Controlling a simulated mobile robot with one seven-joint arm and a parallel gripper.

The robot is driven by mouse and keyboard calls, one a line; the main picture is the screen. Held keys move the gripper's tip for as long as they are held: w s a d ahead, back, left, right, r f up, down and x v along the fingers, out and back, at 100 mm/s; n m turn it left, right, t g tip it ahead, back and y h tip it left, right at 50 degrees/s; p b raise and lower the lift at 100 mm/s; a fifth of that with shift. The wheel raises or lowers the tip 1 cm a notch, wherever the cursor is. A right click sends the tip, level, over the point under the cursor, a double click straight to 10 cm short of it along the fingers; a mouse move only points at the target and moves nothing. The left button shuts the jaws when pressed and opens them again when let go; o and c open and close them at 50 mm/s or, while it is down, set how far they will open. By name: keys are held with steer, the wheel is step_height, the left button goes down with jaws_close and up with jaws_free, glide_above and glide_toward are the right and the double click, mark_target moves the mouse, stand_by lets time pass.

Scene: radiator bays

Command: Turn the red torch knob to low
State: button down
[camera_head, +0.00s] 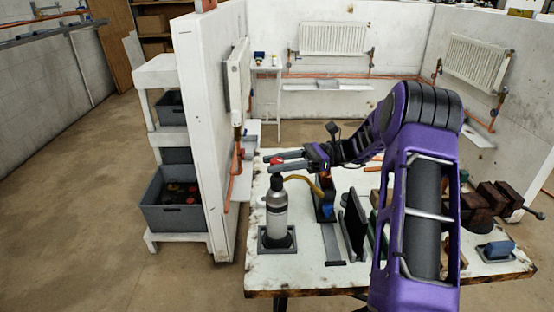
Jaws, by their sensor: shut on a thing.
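The torch is a grey and white cylinder (277,222) with a dark top, standing upright in a dark square holder (264,245) at the table's left front. Its red knob (277,161) shows as a small red spot at the top, between my fingers. My gripper (273,163) reaches in from the right, level with the knob, and is shut on it. The fingers hide much of the knob, and its setting cannot be read.
A white partition (205,130) with copper pipes stands close left of the table (300,272). Upright dark plates (353,226) and a blue-topped item (327,208) stand right of the torch.

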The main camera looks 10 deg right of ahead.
stand_by(0.4)
steer(key=shift+c, duration=2.4)
jaws_free()
steer(key=w+d, duration=0.1)
steer(key=d, duration=1.6)
steer(key=shift+d+p, duration=0.2)
steer(key=shift+p, duration=0.15)
steer(key=shift+w+a+r, duration=0.1)
